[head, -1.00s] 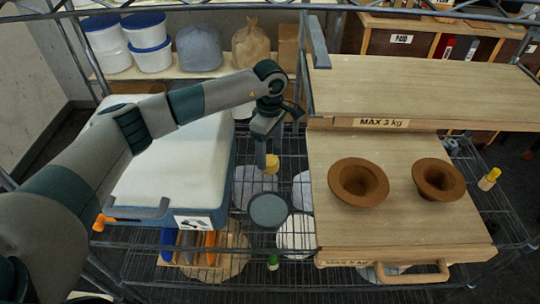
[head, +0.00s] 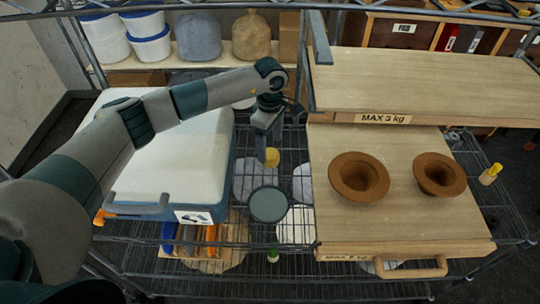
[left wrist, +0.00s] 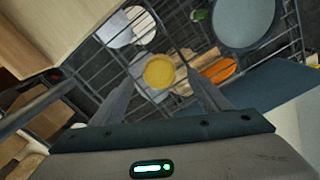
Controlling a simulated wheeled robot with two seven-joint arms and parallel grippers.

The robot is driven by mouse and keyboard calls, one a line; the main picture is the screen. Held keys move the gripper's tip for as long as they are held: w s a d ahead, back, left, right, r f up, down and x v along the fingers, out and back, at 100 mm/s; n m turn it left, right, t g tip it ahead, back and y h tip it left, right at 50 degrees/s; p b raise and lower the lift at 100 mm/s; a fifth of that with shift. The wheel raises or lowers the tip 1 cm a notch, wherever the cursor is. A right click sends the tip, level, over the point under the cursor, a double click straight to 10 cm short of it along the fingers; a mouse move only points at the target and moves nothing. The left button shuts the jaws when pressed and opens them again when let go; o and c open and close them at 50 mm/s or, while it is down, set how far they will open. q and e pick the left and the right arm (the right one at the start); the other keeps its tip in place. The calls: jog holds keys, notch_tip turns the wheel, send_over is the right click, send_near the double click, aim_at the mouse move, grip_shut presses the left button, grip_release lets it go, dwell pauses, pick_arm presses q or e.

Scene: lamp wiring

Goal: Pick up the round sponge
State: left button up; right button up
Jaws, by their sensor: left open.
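In the left wrist view the yellow disc (left wrist: 159,72) lies between the two fingertips of my left gripper (left wrist: 159,80), with a gap on each side. The gripper is open and holds nothing. How far the sponge is below the fingertips is hard to tell. My right gripper is not in view.
A wooden board (head: 330,225) with two brown bowls (head: 358,178) (head: 439,175) is on the right. A white padded box (head: 165,150) is on the left. A grey round dish (head: 269,204) lies in front of the sponge on the wire rack.

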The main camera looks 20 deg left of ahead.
aim_at(270, 153)
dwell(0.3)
pick_arm(q)
notch_tip(270, 153, down, 2)
jog(key=shift+d+f+p, duration=0.1)
jog(key=shift+p, duration=1.1)
notch_tip(270, 153, down, 2)
jog(key=shift+p, duration=0.5)
jog(key=shift+f, duration=0.55)
jog(key=c, duration=1.1)
